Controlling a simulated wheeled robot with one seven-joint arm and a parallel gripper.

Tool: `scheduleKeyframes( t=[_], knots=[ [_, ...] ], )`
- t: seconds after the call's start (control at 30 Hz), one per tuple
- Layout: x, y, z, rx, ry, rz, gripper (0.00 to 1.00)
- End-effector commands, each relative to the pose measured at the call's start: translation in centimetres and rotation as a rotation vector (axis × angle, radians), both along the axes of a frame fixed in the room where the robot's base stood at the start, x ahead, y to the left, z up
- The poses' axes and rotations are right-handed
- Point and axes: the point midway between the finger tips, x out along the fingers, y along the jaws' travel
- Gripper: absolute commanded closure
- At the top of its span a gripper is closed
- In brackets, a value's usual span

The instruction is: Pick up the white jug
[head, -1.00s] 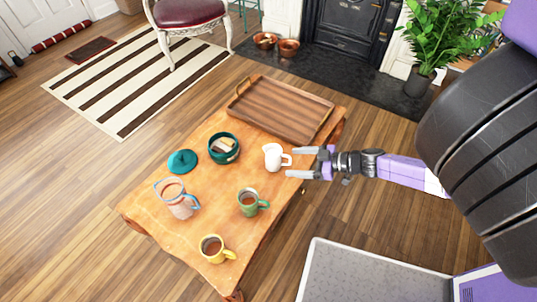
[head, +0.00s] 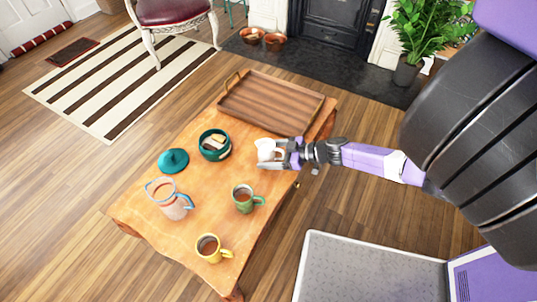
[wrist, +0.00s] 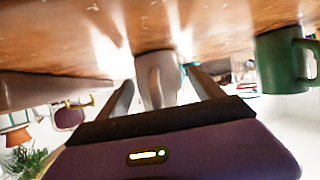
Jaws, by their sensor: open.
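The white jug (head: 265,148) stands upright on the wooden table (head: 150,220), near its right edge. My gripper (head: 272,155) is at the jug, with its fingers open on either side of the handle side. In the wrist view the jug (wrist: 158,78) sits between the two fingers of my gripper (wrist: 165,95). The fingers hide part of the jug in the head view. I cannot tell whether a finger touches it.
A wooden tray (head: 230,105) lies behind the jug. A green mug (head: 242,200) stands in front of it, also visible in the wrist view (wrist: 280,62). A teal bowl (head: 214,157), its lid (head: 173,162), a striped pitcher (head: 170,205) and a yellow mug (head: 208,252) are farther left.

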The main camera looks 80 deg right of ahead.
Motion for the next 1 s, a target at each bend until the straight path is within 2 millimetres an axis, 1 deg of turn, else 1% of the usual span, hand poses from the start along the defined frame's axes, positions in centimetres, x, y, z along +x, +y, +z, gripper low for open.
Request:
scheduleKeyframes(
  t=[0.07, 0.17, 0.2, 0.27, 0.4, 0.47, 0.77, 0.87, 0.97, 1.0],
  knots=[
    [0.0, 0.0, 0.0, 0.0, 0.0, 0.0, 0.23],
    [0.0, 0.0, 0.0, 0.0, 0.0, 0.0, 0.41],
    [0.0, 0.0, 0.0, 0.0, 0.0, 0.0, 0.49],
    [0.0, 0.0, 0.0, 0.0, 0.0, 0.0, 0.6],
    [0.0, 0.0, 0.0, 0.0, 0.0, 0.0, 0.88],
    [-0.1, 0.0, 0.0, 0.0, 0.0, 0.0, 1.0],
    [0.0, 0.0, 0.2, 0.0, -0.001, 0.0, 1.0],
    [0.0, 0.0, 0.7, -0.001, -0.002, 0.0, 1.0],
    [-0.1, -0.1, 1.5, -0.001, -0.001, 0.0, 1.0],
    [-0.1, -0.1, 2.1, -0.001, -0.001, 0.002, 1.0]
  ],
)
